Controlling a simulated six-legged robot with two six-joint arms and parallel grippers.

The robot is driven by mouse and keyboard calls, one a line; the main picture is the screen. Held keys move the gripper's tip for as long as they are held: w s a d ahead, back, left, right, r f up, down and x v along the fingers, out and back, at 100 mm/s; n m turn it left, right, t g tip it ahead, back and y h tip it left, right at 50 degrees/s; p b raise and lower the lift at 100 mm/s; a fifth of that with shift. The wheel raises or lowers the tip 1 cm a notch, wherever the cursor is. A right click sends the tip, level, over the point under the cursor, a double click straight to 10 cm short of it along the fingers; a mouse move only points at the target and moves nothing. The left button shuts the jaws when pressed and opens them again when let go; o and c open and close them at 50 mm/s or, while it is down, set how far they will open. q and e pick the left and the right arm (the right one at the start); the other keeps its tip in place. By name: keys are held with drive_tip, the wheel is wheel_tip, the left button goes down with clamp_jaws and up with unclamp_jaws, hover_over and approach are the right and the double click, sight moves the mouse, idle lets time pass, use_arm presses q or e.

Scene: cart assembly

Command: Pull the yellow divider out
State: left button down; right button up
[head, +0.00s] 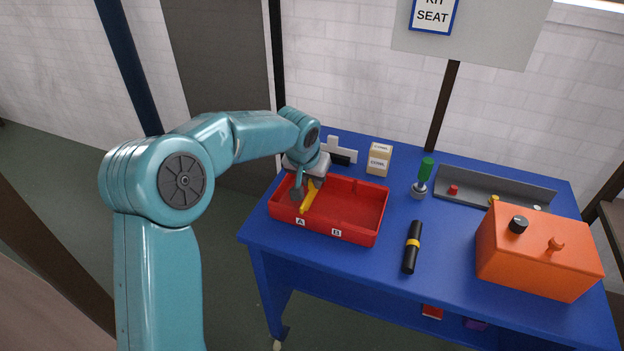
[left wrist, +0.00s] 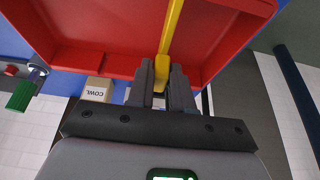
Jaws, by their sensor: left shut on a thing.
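The yellow divider (head: 309,196) stands in the red tray (head: 362,225), between the parts marked A and B. My left gripper (head: 302,186) is over the tray and shut on the divider. In the left wrist view the gripper's dark fingers (left wrist: 161,86) close on the near end of the divider (left wrist: 173,34). The red tray's wall (left wrist: 105,61) shows there too. The divider still looks low, within the tray; I cannot tell whether it sits in its slot. My right gripper is not in view.
The tray stands on a blue cart (head: 350,268).

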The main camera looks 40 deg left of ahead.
use_arm(q)
drive_tip(key=shift+r, duration=0.1)
wheel_tip(320, 180, up, 8)
drive_tip(key=p, duration=0.5)
drive_tip(key=shift+f+p, duration=0.25)
drive_tip(key=shift+p, duration=0.05)
drive_tip(key=shift+f, duration=0.1)
